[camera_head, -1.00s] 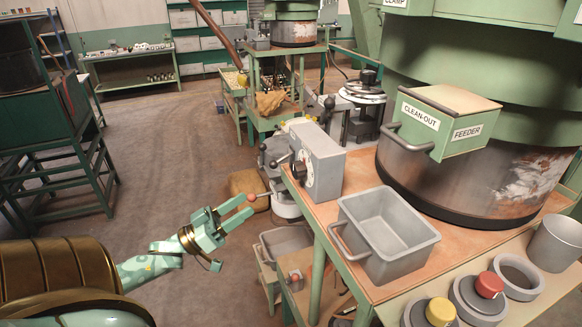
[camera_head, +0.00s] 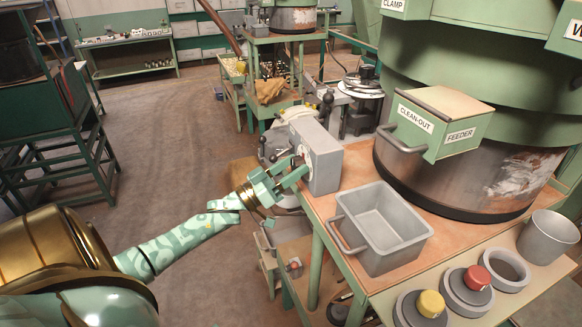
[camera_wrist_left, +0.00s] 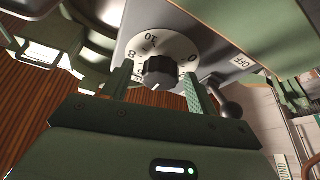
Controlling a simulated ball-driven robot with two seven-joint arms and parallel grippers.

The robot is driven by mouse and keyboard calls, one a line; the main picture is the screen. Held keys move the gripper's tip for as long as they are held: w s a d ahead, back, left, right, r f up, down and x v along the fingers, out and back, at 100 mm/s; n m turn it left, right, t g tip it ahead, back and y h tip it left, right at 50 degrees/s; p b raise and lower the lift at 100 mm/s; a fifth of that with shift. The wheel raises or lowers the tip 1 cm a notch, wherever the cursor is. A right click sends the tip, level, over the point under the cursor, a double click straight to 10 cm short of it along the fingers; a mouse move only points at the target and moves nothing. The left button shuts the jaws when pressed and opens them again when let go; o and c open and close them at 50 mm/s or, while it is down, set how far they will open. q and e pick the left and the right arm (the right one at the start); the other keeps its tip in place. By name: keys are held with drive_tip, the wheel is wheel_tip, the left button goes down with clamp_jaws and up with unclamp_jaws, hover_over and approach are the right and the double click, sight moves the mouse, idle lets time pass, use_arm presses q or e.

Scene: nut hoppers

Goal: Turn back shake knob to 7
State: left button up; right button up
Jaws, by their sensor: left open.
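The black shake knob (camera_wrist_left: 159,72) sits on a white numbered dial (camera_wrist_left: 178,46) in the left wrist view. A short pale mark shows on the knob's lower edge; the number it points to is hidden. The dial is on the side of a grey control box (camera_head: 321,158). My left gripper (camera_head: 290,172) is open at that face in the head view. In the left wrist view its two fingers (camera_wrist_left: 157,86) stand on either side of the knob, and I cannot tell whether they touch it. My right gripper is not in view.
A ball-ended lever (camera_wrist_left: 231,108) stands beside an OFF label, close to the right finger. A grey bin (camera_head: 385,232) sits on the table in front of the box. Red (camera_head: 477,278) and yellow (camera_head: 431,303) buttons are at the near edge. The large feeder drum (camera_head: 470,175) stands behind.

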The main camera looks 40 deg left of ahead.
use_arm(q)
drive_tip(key=c, duration=1)
drive_tip(key=m+h+b, duration=0.2)
drive_tip(key=m, duration=0.1)
drive_tip(key=shift+f+g, duration=0.15)
drive_tip(key=shift+g, duration=0.15)
drive_tip(key=m+h+b, duration=0.1)
drive_tip(key=m, duration=0.1)
drive_tip(key=m+g+b, duration=0.1)
drive_tip(key=m, duration=0.1)
drive_tip(key=shift+w+a+h, duration=0.1)
drive_tip(key=shift+h, duration=0.3)
drive_tip(key=m+g+h+b, duration=0.1)
drive_tip(key=m, duration=0.2)
drive_tip(key=m+g+h+b, duration=0.1)
drive_tip(key=m+b, duration=0.1)
drive_tip(key=m, duration=0.1)
drive_tip(key=shift+a, duration=0.1)
drive_tip(key=shift+m+g+h+b, duration=0.3)
drive_tip(key=shift+m+g+b, duration=0.35)
drive_tip(key=shift+m, duration=0.45)
drive_tip(key=shift+r, duration=0.2)
